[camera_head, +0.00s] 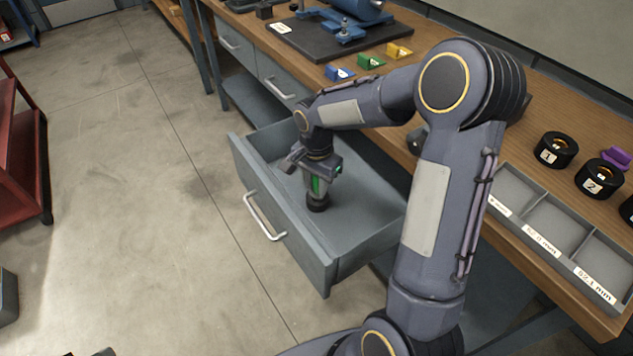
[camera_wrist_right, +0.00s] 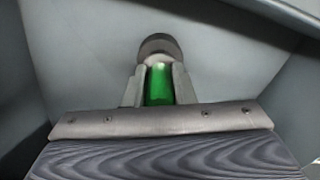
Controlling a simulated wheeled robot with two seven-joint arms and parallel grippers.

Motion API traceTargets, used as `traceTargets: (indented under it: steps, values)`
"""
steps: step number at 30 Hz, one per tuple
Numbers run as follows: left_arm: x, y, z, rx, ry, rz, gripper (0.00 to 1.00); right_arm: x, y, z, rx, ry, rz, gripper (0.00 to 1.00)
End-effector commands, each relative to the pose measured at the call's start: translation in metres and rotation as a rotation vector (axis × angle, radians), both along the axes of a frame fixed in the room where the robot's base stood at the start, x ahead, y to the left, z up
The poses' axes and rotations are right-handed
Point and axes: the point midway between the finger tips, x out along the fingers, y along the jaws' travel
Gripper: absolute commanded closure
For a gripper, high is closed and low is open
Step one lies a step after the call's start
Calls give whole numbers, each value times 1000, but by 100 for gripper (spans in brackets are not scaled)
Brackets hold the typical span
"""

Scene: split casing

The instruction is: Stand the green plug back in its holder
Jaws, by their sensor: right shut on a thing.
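The green plug (camera_head: 316,186) is inside the open grey drawer (camera_head: 355,195), roughly upright, with a dark round end (camera_head: 318,204) low down near the drawer floor. I cannot tell whether that end touches the floor. My right gripper (camera_head: 317,178) reaches down into the drawer and is shut on the green body. In the right wrist view the green plug (camera_wrist_right: 159,84) sits between the two fingers, its dark end beyond the tips. A small green block (camera_head: 371,62), maybe its holder, lies on the bench between a blue (camera_head: 340,73) and a yellow one (camera_head: 399,50). My left gripper is not in view.
The drawer's front and side walls surround the gripper. The wooden bench edge lies close above it. Black rings (camera_head: 556,150) marked 1 and 2 and a grey compartment tray (camera_head: 515,190) are on the right. A dark plate (camera_head: 318,45) with a blue device stands at the back.

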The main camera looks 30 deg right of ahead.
Motion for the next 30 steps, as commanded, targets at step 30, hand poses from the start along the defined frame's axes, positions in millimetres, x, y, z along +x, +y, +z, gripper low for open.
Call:
traceTargets:
  steps: [30]
  values:
    - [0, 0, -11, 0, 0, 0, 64, 0, 0, -14, 0, 0, 0, 72]
